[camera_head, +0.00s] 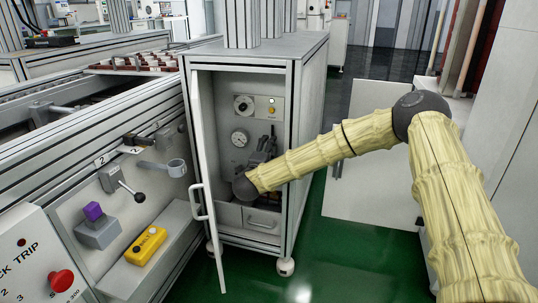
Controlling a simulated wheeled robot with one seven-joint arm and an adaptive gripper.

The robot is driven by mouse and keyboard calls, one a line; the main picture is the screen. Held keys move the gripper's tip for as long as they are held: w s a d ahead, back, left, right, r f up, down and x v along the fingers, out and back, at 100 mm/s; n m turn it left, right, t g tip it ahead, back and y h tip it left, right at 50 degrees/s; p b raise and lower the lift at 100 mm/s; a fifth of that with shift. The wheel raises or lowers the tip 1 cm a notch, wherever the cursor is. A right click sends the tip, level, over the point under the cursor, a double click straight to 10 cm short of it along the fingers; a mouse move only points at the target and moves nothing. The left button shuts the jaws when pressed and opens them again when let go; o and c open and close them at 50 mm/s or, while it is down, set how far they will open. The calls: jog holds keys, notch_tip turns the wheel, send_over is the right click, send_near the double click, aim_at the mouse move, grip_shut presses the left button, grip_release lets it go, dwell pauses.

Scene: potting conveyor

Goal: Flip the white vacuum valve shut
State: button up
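My arm reaches from the right into an open cabinet (194,100). My gripper (266,146) is dark and sits inside it, in front of the back wall, below a small panel (259,106) and to the right of a round gauge (239,138). The gripper is small in the picture, and I cannot tell whether its fingers are open or shut or touch anything. I cannot clearly pick out the white vacuum valve; my gripper and wrist cover part of the cabinet's inside.
The narrow white cabinet door (206,175) stands open on the left of the opening. A grey drawer (262,219) lies below my wrist. Left are a ball-ended lever (139,197), a purple-topped block (93,212), a yellow box (146,246) and a red button (62,281).

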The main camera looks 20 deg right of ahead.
jog(key=shift+w+d, duration=0.15)
jog(key=shift+w, duration=0.05)
jog(key=c, duration=1)
jog(key=shift+c, duration=0.2)
